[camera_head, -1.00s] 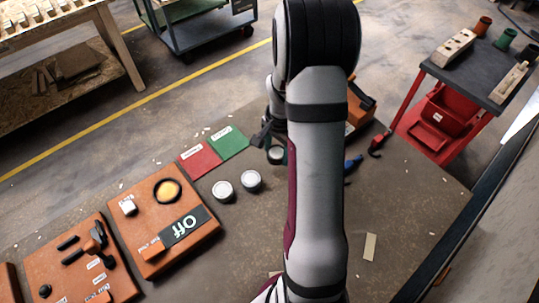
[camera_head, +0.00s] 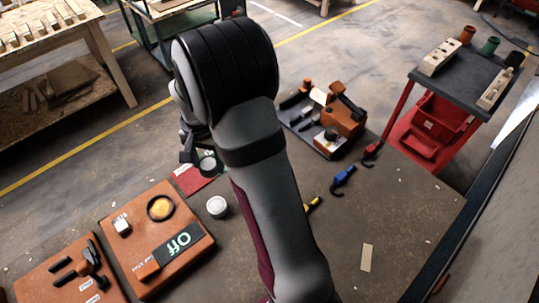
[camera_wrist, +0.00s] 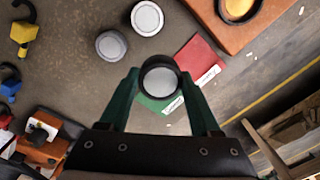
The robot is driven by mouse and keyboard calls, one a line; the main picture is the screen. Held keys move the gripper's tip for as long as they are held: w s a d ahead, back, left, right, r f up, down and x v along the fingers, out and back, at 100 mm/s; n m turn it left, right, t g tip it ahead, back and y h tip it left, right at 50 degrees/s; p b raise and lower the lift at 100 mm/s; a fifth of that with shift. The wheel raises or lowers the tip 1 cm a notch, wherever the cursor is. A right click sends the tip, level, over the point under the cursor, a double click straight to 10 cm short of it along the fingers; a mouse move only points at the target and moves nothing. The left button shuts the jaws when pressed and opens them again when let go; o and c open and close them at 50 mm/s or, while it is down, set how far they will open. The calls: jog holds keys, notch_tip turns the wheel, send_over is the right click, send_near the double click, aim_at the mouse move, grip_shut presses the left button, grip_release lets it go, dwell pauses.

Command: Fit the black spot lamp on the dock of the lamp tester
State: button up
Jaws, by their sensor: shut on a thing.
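My gripper (camera_wrist: 160,84) is shut on the black spot lamp (camera_wrist: 160,73), a short black cylinder with a pale round face, between two dark green fingers. In the head view the lamp (camera_head: 208,163) shows beside my wrist, over the red card. The lamp tester (camera_head: 194,253) is an orange board at the lower left, with an OFF sign (camera_head: 178,242), a white block and a black ring with an amber middle (camera_head: 160,208). I take this ring for the dock; its edge also shows in the wrist view (camera_wrist: 238,10). The lamp is apart from the tester.
A white-faced lamp (camera_wrist: 147,18) and a grey one (camera_wrist: 111,45) stand near the red card (camera_wrist: 199,60) and a green card (camera_wrist: 162,103). Another orange board (camera_head: 75,283) with black handles lies left of the tester. Blue and yellow tools lie on the table's right.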

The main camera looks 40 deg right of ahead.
aim_at(161, 208)
jog(key=w+a+n, duration=0.1)
jog(key=a, duration=0.4)
jog(key=w+a+n, duration=0.1)
jog(key=a, duration=0.4)
jog(key=w+a+n, duration=0.1)
jog(key=a, duration=0.4)
jog(key=shift+w+f, duration=0.1)
jog(key=shift+f, duration=3.05)
